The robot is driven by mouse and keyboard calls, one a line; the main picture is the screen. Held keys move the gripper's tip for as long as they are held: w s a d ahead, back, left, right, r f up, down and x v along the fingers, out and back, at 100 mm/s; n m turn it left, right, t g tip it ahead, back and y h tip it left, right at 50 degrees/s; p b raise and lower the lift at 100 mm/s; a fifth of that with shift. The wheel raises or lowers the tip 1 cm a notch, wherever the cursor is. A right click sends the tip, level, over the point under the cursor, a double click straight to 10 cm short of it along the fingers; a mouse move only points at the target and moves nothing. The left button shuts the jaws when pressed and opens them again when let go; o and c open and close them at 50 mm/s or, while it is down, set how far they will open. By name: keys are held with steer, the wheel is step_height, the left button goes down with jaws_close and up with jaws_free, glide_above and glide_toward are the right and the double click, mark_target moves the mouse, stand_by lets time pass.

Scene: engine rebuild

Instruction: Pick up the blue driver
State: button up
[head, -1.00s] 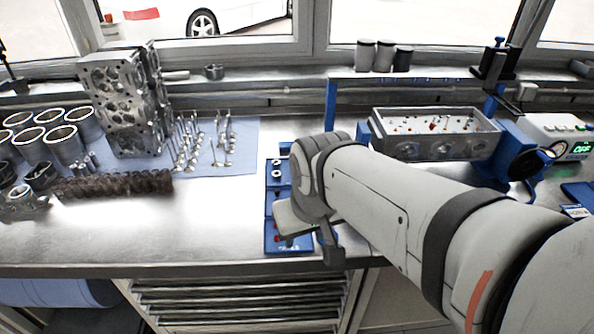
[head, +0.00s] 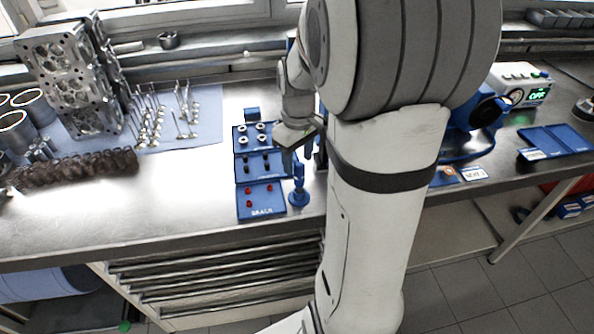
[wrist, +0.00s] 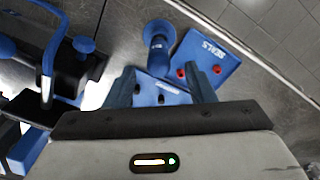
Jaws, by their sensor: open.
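The blue driver (head: 298,186) stands upright on the steel bench, on a round foot, just right of the blue tray front. In the wrist view the driver (wrist: 157,42) shows from above, ahead of the fingertips and between their lines. My gripper (head: 298,156) is above and just behind the driver in the head view. The wrist view shows my gripper (wrist: 160,84) open with nothing between its fingers. I cannot tell the exact gap to the driver.
A blue seals tray (head: 261,212) with red parts sits close left of the driver. More blue trays (head: 240,165) with small rings lie behind it. A blue stand (wrist: 52,55) is at the left in the wrist view.

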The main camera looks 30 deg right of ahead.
mark_target(300, 179)
steer(key=f, duration=0.3)
steer(key=f+p, duration=0.1)
steer(key=f, duration=0.3)
steer(key=shift+s+d+f, duration=0.15)
steer(key=shift+s, duration=0.05)
jaws_close()
